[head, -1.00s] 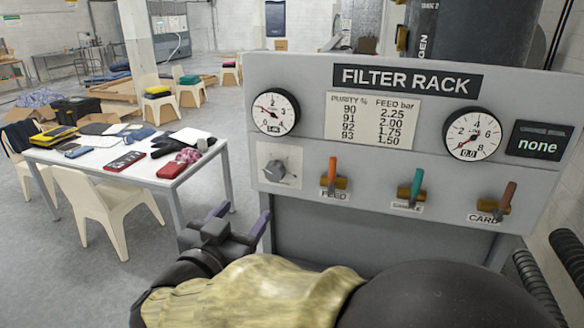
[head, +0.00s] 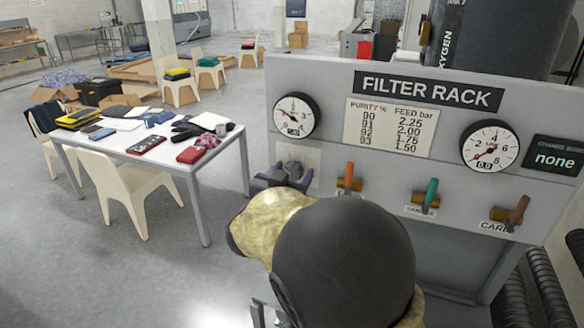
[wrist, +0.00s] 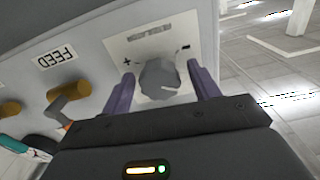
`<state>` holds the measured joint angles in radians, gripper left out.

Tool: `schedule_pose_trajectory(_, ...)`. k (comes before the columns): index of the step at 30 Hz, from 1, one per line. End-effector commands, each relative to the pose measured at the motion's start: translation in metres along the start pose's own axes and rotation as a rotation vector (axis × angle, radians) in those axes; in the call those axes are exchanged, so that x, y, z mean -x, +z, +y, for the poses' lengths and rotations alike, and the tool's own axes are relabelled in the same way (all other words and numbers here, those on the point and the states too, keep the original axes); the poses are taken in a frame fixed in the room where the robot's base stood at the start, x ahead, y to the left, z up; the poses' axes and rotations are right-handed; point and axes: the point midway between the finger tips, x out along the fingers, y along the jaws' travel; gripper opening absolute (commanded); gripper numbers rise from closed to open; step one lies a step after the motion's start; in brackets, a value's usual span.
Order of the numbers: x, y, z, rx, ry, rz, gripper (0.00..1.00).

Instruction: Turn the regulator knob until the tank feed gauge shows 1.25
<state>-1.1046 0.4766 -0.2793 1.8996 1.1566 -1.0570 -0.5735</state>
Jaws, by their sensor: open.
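The grey regulator knob (wrist: 160,78) sits on a pale plate with plus and minus marks, as the wrist view shows. My gripper (wrist: 162,88) is open, with one purple finger on each side of the knob; I cannot tell whether either touches it. In the head view my gripper (head: 284,175) is in front of the knob plate and mostly hides the knob. The round white gauge (head: 295,116) above the knob has its needle pointing up and left; its small digits are too blurred to read surely. Its name is not readable either.
Right of the knob are the orange FEED lever (head: 349,176), a teal lever (head: 431,194) and a brown lever (head: 519,210). A second gauge (head: 490,147) reads 0.0. A chart (head: 391,126) lists feed pressures. A cluttered table (head: 130,160) stands at left.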

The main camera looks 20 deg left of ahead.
Motion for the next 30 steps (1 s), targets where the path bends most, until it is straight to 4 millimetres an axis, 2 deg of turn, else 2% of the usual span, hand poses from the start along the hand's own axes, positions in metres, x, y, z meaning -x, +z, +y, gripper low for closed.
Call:
schedule_pose_trajectory(9, -0.0039, 0.0, 0.0001, -0.002, 0.0, 0.0, 0.61)
schedule_pose_trajectory(11, -0.0039, 0.0, 0.0001, -0.002, 0.0, 0.0, 0.51)
schedule_pose_trajectory(16, -0.0037, 0.0, 0.0001, -0.001, 0.0, 0.0, 0.18)
schedule_pose_trajectory(17, -0.0037, -0.0001, 0.0001, -0.001, 0.0, 0.0, 0.16)
schedule_pose_trajectory(23, -0.004, 0.0023, 0.0004, -0.031, 0.001, 0.001, 0.16)
schedule_pose_trajectory(30, -0.0037, 0.0034, 0.0002, -0.152, 0.0, 0.001, 0.16)
